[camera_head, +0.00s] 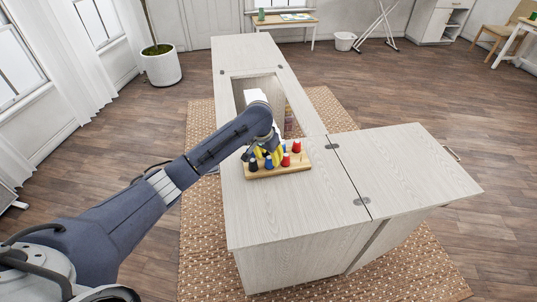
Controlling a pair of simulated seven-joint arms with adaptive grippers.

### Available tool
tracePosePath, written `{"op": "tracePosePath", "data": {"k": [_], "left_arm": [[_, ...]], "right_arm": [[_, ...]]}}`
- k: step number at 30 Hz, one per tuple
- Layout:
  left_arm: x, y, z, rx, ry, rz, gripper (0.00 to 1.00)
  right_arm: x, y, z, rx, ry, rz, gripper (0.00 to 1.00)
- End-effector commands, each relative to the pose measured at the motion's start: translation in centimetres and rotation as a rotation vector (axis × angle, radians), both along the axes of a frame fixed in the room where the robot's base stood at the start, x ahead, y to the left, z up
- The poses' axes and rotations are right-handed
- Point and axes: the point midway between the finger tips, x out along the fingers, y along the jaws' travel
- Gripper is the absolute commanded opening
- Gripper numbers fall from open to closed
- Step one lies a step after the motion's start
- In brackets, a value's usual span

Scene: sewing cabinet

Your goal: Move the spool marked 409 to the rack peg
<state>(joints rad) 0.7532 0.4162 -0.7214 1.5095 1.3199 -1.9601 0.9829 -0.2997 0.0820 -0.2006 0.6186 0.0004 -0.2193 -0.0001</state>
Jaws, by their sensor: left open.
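A small wooden rack (305,163) stands on the pale cabinet top and carries several spools. I see a red spool (296,146), another red spool (285,160), a blue spool (268,162) and a dark spool (253,165). The mark 409 is too small to read on any of them. My left gripper (262,153) is open, low over the rack's left and middle part, among the spools there. My arm hides part of the rack's back row, so I cannot tell whether the fingers touch a spool. My right gripper is not in view.
The cabinet (290,215) has a sunken opening behind the rack, with a white object (255,97) partly hidden by my arm. A hinged leaf (410,170) extends to the right and is bare. The cabinet top in front of the rack is clear.

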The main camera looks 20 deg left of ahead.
Motion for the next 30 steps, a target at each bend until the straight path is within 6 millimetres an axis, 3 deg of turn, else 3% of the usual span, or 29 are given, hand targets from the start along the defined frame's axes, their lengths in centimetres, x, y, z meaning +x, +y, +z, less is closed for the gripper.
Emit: {"op": "tracePosePath", "data": {"k": [5, 21, 30], "left_arm": [[-0.2, 0.1, 1.4, 0.001, -0.003, -0.002, 0.44], [-2.4, 0.8, 9.7, 0.002, -0.004, -0.001, 0.44], [-3.0, 0.9, 11.4, 0.001, 0.0, 0.0, 0.44]], "right_arm": [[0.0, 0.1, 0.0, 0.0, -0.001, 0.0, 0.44], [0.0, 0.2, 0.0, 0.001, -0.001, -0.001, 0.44], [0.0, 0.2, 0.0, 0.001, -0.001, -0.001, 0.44]]}}
